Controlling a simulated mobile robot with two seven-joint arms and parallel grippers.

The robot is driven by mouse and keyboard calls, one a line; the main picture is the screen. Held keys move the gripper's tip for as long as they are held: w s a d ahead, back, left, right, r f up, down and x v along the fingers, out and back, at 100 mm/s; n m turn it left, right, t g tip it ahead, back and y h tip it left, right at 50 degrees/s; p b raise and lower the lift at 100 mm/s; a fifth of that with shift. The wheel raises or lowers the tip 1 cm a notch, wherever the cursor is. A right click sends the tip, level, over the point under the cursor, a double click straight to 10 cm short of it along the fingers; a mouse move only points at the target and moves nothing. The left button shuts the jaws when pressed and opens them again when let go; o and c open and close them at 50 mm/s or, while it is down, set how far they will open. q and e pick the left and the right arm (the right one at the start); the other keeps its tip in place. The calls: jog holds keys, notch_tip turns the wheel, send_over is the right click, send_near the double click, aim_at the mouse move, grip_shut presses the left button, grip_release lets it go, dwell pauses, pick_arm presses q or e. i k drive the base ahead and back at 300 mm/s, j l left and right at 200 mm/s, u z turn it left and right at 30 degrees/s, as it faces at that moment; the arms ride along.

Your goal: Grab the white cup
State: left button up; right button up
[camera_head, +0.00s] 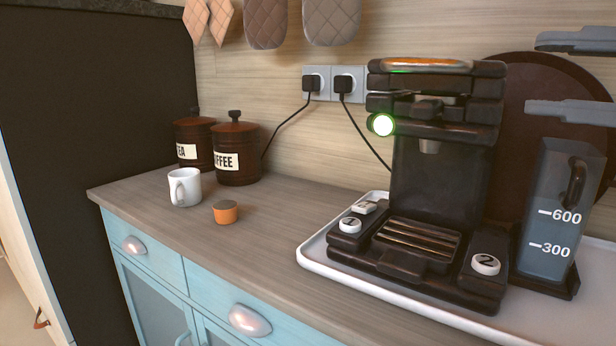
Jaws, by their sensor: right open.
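My right gripper (570,76) shows at the upper right edge as two grey fingers, one above the other with a wide gap. It is open and holds nothing. It is far to the right of the cup, in front of the round dark board and above the water jug. My left gripper is not in view.
A small orange pot (225,212) stands right of the cup. The coffee canister (236,150) and tea canister (194,142) stand behind it. A coffee machine (440,170) and a measuring jug (556,215) stand on a white tray (318,262). Bare counter lies between pot and tray.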

aim_at(185, 184)
jog(key=k+j, duration=0.75)
